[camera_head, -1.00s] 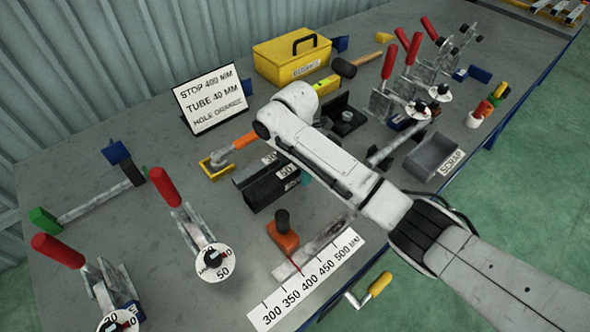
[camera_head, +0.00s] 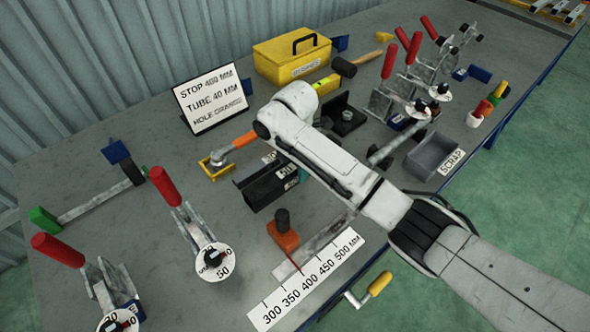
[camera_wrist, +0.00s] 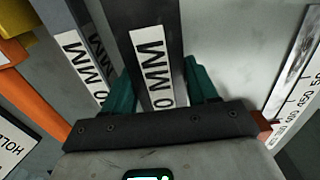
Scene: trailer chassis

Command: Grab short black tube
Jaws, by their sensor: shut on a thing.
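My gripper (camera_wrist: 160,88) has its teal fingers on both sides of a black tube (camera_wrist: 149,18) with a white "0 MM" label and is shut on it. A second dark tube (camera_wrist: 72,18) with a similar label lies alongside to the left in the wrist view, apart from the fingers. In the head view the front tube partly covers it. I cannot read the full labels or tell whether the held tube touches the table.
An orange-handled tool (camera_head: 236,145) lies in a yellow holder left of the tubes. An orange stop (camera_head: 284,237) stands by the millimetre scale (camera_head: 305,287). Red-handled clamps (camera_head: 205,250) stand at left and back right. A grey scrap bin (camera_head: 432,155) is at right.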

